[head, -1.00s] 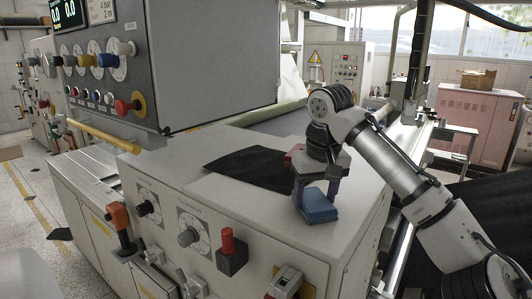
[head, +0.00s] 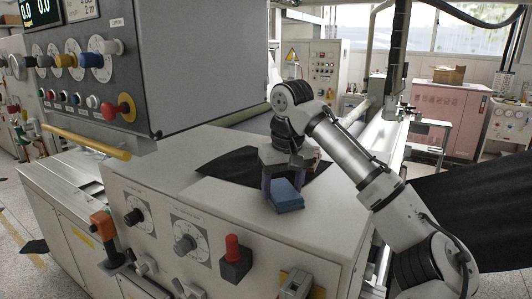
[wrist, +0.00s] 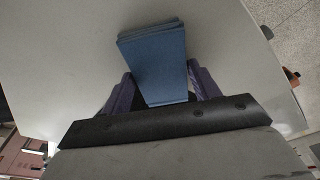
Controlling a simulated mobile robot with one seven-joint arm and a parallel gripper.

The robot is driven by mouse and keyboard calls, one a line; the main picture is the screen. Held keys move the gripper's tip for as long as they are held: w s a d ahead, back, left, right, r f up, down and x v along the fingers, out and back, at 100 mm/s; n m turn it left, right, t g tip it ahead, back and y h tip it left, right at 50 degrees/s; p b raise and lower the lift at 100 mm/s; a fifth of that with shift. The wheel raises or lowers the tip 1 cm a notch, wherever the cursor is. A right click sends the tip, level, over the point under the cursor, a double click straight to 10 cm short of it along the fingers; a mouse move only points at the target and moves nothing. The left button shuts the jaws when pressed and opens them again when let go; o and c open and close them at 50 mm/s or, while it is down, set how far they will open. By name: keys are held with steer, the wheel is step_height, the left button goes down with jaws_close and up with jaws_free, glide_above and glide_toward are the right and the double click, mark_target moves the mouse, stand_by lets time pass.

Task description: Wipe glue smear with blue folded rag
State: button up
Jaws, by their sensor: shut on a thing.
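The blue folded rag (head: 287,196) is held between the purple fingers of my gripper (head: 282,184), over the pale top of the machine (head: 230,205). In the wrist view the rag (wrist: 155,58) sticks out past the fingers of my gripper (wrist: 162,88), with a finger on each side. The rag's layers are stacked and flat. I cannot tell whether it touches the surface. I cannot make out a glue smear in either view; the rag and gripper hide part of the top.
A black sheet (head: 235,163) lies on the machine top behind and left of my gripper. A red knob (head: 232,247) and dials stand on the front panel. The control box (head: 205,60) rises at the back left. The top's front left is bare.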

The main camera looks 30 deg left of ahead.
steer(key=shift+a, duration=0.45)
steer(key=shift+a+r, duration=0.2)
steer(key=shift+a, duration=0.05)
steer(key=shift+r, duration=0.9)
steer(key=shift+d+r, duration=0.25)
steer(key=shift+r, duration=0.9)
steer(key=shift+a+r, duration=0.1)
steer(key=shift+r, duration=1.7)
